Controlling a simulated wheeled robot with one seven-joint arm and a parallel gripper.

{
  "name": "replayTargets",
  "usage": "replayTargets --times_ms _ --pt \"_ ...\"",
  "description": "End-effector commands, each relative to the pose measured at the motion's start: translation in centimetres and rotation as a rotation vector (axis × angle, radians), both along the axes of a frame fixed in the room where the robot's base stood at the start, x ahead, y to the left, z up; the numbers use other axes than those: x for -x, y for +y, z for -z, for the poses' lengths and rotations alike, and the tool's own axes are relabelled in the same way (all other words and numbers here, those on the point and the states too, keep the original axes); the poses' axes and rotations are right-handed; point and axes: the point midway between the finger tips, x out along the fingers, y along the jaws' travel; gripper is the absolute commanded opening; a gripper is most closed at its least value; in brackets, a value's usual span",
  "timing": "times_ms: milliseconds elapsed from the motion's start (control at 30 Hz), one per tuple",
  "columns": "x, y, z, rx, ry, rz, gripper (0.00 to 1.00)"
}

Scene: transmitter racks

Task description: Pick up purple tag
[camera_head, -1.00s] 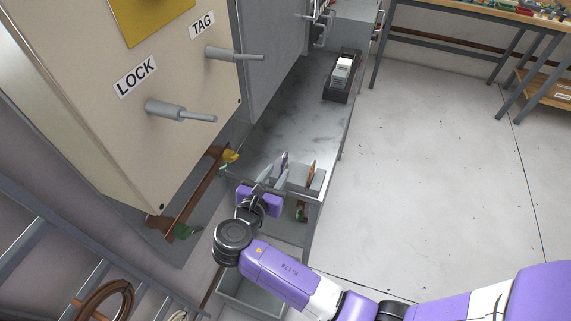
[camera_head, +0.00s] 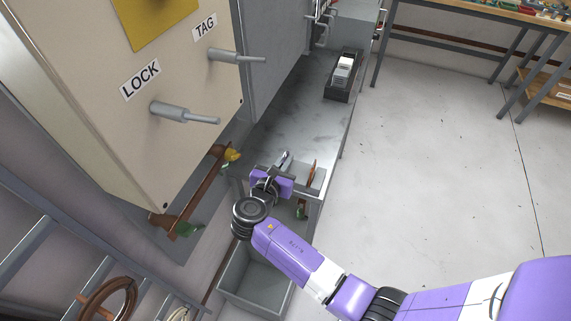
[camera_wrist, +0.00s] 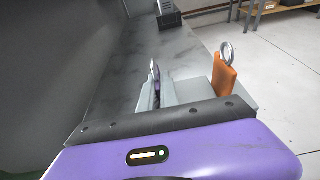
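The purple tag (camera_wrist: 157,84), a thin upright plate with a metal ring at its top, stands near the middle of the wrist view. The light grey fingers of my gripper (camera_wrist: 158,97) lie close on both sides of it, with almost no gap, and appear shut on it. In the head view my gripper (camera_head: 284,164) is over the near end of the grey bench, and the tag is largely hidden by it. An orange tag (camera_wrist: 224,76) with a ring stands upright just to the right; it also shows in the head view (camera_head: 312,171).
A grey holder (camera_head: 318,182) surrounds the tags. A cream cabinet (camera_head: 150,100) with LOCK and TAG pegs stands left. A black box (camera_head: 341,84) sits at the bench's far end. An open grey bin (camera_head: 258,284) is below.

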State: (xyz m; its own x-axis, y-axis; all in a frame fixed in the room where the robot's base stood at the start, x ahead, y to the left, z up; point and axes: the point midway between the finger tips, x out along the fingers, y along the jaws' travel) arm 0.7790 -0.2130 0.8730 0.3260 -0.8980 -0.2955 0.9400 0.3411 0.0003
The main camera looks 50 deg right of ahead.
Motion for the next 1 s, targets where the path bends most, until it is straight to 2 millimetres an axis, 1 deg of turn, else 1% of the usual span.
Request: replayTargets --times_ms 333,467,567,800,900,1000 --pt "0.0 0.0 -0.1 0.0 0.0 0.0 0.0" --pt "0.0 0.0 -0.9 0.001 -0.002 -0.001 0.0" --pt "0.0 0.0 -2.5 0.001 -0.004 -0.001 0.0" --pt "0.0 0.0 -7.1 0.0 -0.005 0.0 0.0" --pt "0.0 0.0 -8.5 -0.001 -0.004 -0.001 0.0" --pt "0.0 0.0 -9.5 -0.001 -0.002 0.0 0.0"
